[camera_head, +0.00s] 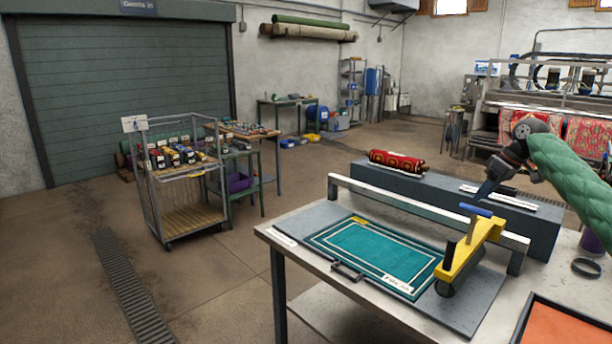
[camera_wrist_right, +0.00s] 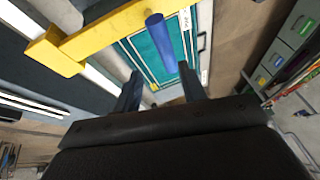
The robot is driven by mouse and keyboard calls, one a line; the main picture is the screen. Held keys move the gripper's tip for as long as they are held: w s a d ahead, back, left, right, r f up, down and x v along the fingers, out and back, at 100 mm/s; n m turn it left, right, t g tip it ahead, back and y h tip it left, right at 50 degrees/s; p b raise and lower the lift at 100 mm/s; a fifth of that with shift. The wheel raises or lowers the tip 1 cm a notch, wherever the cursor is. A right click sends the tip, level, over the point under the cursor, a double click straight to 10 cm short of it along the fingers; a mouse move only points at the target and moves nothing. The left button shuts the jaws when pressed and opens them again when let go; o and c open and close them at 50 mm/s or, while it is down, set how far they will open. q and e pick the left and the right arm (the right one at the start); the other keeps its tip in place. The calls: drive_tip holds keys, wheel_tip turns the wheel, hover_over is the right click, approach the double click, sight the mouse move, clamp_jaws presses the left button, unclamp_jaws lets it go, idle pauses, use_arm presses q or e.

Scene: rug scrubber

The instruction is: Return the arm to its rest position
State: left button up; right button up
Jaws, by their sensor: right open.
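My right gripper (camera_head: 484,190) comes in from the right on a green-sleeved arm. It is open and sits just above and behind the yellow scrubber (camera_head: 468,256), apart from it as far as I can tell. The scrubber has a blue handle (camera_head: 475,210) and stands at the right end of the teal rug sample (camera_head: 372,253). In the right wrist view the open fingers (camera_wrist_right: 158,88) are empty. The blue handle (camera_wrist_right: 158,38) shows beyond their tips, with the yellow frame (camera_wrist_right: 118,27) beside it. My left gripper is not in view.
A grey rail (camera_head: 420,210) spans the work table (camera_head: 325,300) behind the rug. A grey block (camera_head: 450,200) behind it carries a rolled red rug (camera_head: 396,161). An orange-lined tray (camera_head: 565,328) and a black ring (camera_head: 586,267) lie at the right. A cart (camera_head: 178,185) stands left.

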drive_tip(key=w+a+r+m+t+h, duration=0.2)
drive_tip(key=a+r+t+h, duration=0.1)
drive_tip(key=r+t+h, duration=0.3)
drive_tip(key=a, duration=0.7)
drive_tip(key=s+a+f+t, duration=0.1)
drive_tip(key=s+a+f, duration=0.3)
drive_tip(key=a+f, duration=0.45)
drive_tip(key=s+a+f+t, duration=0.1)
drive_tip(key=s+a+f, duration=0.3)
drive_tip(key=a+f, duration=0.4)
drive_tip(key=s+a+f+m+g+y, duration=0.1)
drive_tip(key=s+a+f+g, duration=0.2)
drive_tip(key=s+f, duration=1.1)
drive_tip(key=s+a+f+g+y, duration=0.1)
drive_tip(key=s+a+f+g, duration=0.2)
drive_tip(key=s+f, duration=1.2)
drive_tip(key=s+a+f+m+g+y, duration=0.1)
drive_tip(key=s+a+f+g, duration=0.2)
drive_tip(key=s+f, duration=1.2)
drive_tip(key=s+a, duration=0.3)
drive_tip(key=s, duration=0.1)
drive_tip(key=shift+s+a+m, duration=0.2)
drive_tip(key=shift+a+m, duration=0.1)
drive_tip(key=shift+a, duration=0.1)
